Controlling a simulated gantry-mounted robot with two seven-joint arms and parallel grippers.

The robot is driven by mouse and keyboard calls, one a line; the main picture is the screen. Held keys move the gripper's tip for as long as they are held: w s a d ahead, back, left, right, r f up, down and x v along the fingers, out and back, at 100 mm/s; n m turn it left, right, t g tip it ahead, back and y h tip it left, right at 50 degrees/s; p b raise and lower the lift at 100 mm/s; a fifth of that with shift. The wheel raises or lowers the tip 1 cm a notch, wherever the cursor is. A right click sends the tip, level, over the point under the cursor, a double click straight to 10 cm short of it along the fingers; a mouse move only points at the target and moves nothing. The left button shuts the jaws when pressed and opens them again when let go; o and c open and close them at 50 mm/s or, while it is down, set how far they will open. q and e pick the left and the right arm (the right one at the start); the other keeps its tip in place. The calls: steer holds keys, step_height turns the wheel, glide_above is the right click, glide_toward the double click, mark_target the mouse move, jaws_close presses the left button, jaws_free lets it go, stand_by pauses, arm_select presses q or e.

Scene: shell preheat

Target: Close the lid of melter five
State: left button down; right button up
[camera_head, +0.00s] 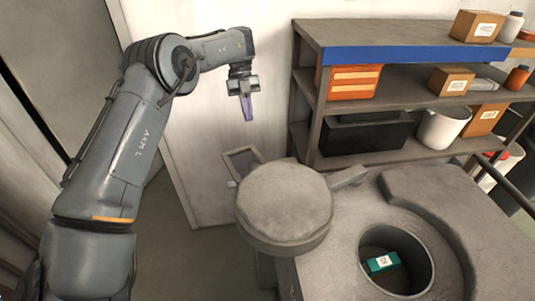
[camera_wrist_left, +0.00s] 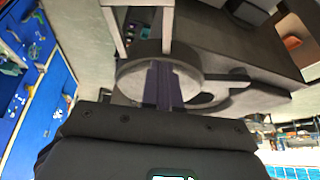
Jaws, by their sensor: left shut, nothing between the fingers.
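The melter (camera_head: 450,205) is a grey block at the lower right, with a round opening. Its round, thick grey lid (camera_head: 285,198) is swung out to the left of the opening, which is uncovered. A green box (camera_head: 382,263) with a white label lies inside the opening. A frame-like handle (camera_head: 241,163) sticks out at the lid's far left edge. My left gripper (camera_head: 248,117) points down, shut and empty, above and beyond the handle, apart from it. In the left wrist view its purple fingers (camera_wrist_left: 163,80) overlap the lid (camera_wrist_left: 130,78). My right gripper is not in view.
A shelf rack (camera_head: 400,55) with boxes, an orange crate (camera_head: 353,82), a black bin (camera_head: 365,135) and a white bucket (camera_head: 443,128) stands behind the melter. A pale wall is behind my left gripper. Floor (camera_head: 205,255) shows free left of the lid.

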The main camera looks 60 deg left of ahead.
arm_select(q)
steer(key=w+d, duration=0.2)
glide_above(260, 159)
steer(key=a, duration=0.2)
steer(key=shift+g+y, duration=0.3)
steer(key=f, duration=0.9)
steer(key=shift+w+p, duration=0.3)
steer(key=shift+p, duration=0.1)
steer(key=shift+s+d+m+p, duration=0.15)
steer(key=shift+d+p, duration=0.1)
steer(key=shift+d, duration=0.25)
steer(key=shift+s+d+m+p, duration=0.1)
steer(key=shift+d+m+p, duration=0.1)
steer(key=shift+d, duration=0.25)
steer(key=shift+s+d+f+p, duration=0.1)
steer(key=shift+s+d+p, duration=0.1)
steer(key=shift+d, duration=0.3)
steer(key=shift+s+d+p, duration=0.1)
steer(key=shift+d+p, duration=0.05)
steer(key=shift+d, duration=0.3)
steer(key=shift+d, duration=0.1)
